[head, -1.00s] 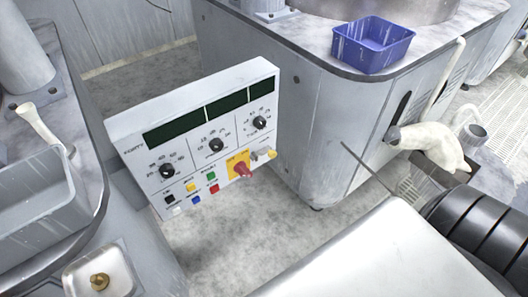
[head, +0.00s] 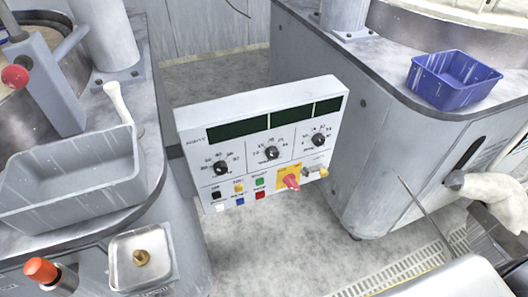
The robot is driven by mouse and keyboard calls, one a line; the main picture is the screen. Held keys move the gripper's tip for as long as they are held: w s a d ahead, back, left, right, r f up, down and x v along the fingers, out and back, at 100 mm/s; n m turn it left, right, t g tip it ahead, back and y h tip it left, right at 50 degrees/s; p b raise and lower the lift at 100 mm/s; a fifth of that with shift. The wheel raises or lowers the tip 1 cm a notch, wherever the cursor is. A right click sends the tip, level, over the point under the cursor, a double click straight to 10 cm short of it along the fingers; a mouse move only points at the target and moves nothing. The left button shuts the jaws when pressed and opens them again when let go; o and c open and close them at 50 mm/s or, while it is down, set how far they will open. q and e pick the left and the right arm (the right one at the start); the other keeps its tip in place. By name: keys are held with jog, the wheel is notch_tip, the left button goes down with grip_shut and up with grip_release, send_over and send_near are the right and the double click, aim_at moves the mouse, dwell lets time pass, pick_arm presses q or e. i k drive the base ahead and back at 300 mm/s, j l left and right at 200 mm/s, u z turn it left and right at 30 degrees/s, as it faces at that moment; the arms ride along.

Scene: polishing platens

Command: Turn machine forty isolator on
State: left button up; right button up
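The control panel (head: 261,145) is a white box with its label at the upper left, blurred now, reading like "FORTY". It has dark display windows and three black dials. Low on its right side is a red rotary switch (head: 291,182) on a yellow plate (head: 284,172), which looks like the isolator. Its handle is slanted; I cannot tell on from off. Small coloured buttons sit to its left and a pale knob (head: 323,173) to its right. Neither of my grippers shows in the head view; only parts of my own body show at the lower right.
A grey machine with a grey tray (head: 70,185), a steel dish (head: 143,262) and a red-topped post (head: 41,270) stands left. Another machine carrying a blue bin (head: 453,80) stands right. Pale cloth-like material (head: 490,190) hangs there. Floor (head: 275,245) below the panel is clear.

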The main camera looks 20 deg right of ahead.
aim_at(289, 180)
jog(key=k+l+z, duration=0.1)
jog(key=z, duration=0.3)
jog(key=k+l+z, duration=0.15)
jog(key=z, duration=0.2)
jog(key=k+l+z, duration=0.1)
jog(key=l+z, duration=0.15)
jog(key=z, duration=0.15)
jog(key=k+l+z, duration=0.1)
jog(key=l+z, duration=0.25)
jog(key=j, duration=0.15)
